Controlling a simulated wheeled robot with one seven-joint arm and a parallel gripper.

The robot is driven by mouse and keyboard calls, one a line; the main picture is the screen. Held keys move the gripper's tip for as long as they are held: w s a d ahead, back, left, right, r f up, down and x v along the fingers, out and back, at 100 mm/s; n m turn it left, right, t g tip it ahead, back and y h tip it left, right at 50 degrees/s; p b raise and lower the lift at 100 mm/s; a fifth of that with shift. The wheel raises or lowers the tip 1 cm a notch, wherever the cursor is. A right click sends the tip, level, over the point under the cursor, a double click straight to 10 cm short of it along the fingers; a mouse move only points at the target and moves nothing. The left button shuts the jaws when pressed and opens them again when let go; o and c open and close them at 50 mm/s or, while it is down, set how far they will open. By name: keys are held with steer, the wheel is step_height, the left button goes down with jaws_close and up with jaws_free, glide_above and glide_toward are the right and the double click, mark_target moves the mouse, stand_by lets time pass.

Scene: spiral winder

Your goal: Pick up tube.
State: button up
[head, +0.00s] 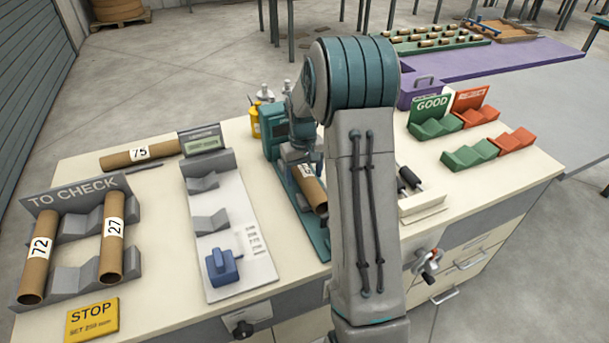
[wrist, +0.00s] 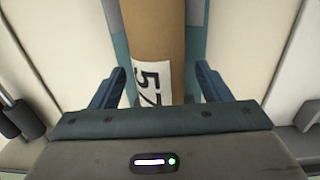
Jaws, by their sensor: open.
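A brown cardboard tube (head: 313,190) lies in a teal fixture (head: 322,240) near the middle of the bench, partly hidden by my arm. In the wrist view the tube (wrist: 158,30) runs away from me, with a white label that appears to read 57. My gripper (wrist: 161,72) is open, with one blue finger on each side of the tube and a gap at each side. Tubes 72 (head: 39,258) and 27 (head: 112,250) rest in the grey TO CHECK rack (head: 68,280). Tube 75 (head: 140,154) lies on the bench at the back left.
A measuring board (head: 240,255) with a blue block stands left of the fixture. Black rollers (head: 409,182) sit on its right, with green GOOD cradles (head: 470,154) and red cradles (head: 511,141) beyond. A yellow STOP sign (head: 92,319) lies at the front left.

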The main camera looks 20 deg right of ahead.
mark_target(304, 170)
steer(key=c, duration=1.2)
steer(key=shift+r, duration=0.1)
steer(key=shift+s+r+b, duration=0.2)
steer(key=shift+r+b, duration=0.1)
steer(key=shift+r, duration=0.25)
step_height(304, 170, up, 6)
steer(key=shift+r+b, duration=0.1)
steer(key=shift+b, duration=0.2)
steer(key=s+b, duration=0.1)
steer(key=s, duration=0.5)
steer(key=s+b, duration=0.1)
steer(key=s, duration=0.5)
steer(key=s+b, duration=0.1)
steer(key=s, duration=0.6)
steer(key=shift+f, duration=0.25)
steer(key=shift+s+r, duration=0.2)
steer(key=shift+s, duration=0.6)
